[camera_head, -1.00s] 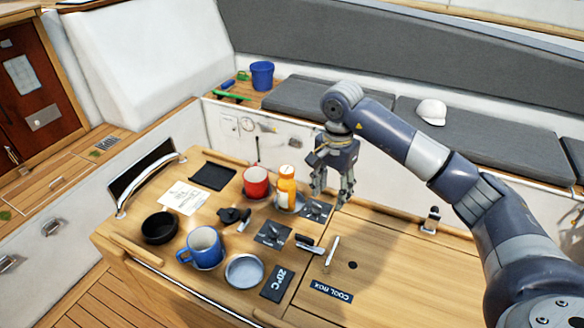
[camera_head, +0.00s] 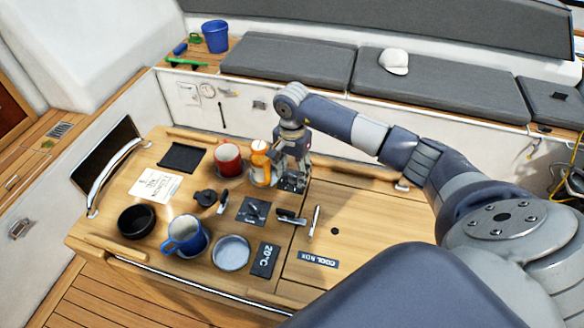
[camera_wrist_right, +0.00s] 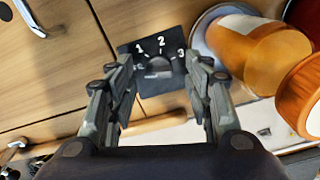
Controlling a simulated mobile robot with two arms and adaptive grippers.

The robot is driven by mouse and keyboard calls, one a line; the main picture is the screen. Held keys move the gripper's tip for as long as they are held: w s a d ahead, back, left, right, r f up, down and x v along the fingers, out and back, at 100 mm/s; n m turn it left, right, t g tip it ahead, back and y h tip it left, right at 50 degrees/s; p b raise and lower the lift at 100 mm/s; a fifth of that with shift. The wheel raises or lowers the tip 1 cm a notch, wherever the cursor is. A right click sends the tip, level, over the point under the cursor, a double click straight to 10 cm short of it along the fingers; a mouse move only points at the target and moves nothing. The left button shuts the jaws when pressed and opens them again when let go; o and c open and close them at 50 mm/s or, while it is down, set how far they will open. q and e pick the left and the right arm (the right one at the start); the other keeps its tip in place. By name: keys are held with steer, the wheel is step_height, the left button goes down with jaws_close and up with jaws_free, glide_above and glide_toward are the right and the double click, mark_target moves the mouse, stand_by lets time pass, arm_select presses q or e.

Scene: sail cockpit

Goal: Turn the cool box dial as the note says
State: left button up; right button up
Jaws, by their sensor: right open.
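My right gripper (camera_head: 293,182) is open and points down over the far dial plate at the table's middle seam. In the right wrist view its open fingers (camera_wrist_right: 162,78) stand on either side of that black dial plate (camera_wrist_right: 148,48), marked 1, 2 and 3, with a dark knob (camera_wrist_right: 158,68) between them. Whether they touch the knob cannot be told. A second dial plate (camera_head: 253,211) lies nearer. The "COOL BOX" label (camera_head: 318,259) is on the right lid, beside a "20°C" display (camera_head: 264,260). The white note (camera_head: 155,184) lies at left; its text is too small to read.
An orange bottle (camera_head: 260,165) stands close beside my right gripper, with a red mug (camera_head: 228,158) further left. A blue mug (camera_head: 186,236), black bowl (camera_head: 137,221) and grey dish (camera_head: 231,253) stand nearer. The right lid (camera_head: 365,225) is mostly clear.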

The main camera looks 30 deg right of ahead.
steer(key=shift+s+f, duration=0.15)
steer(key=shift+f, duration=0.3)
steer(key=shift+c, duration=0.6)
steer(key=c, duration=0.9)
arm_select(q)
steer(key=shift+s+r, duration=0.1)
steer(key=shift+s, duration=0.25)
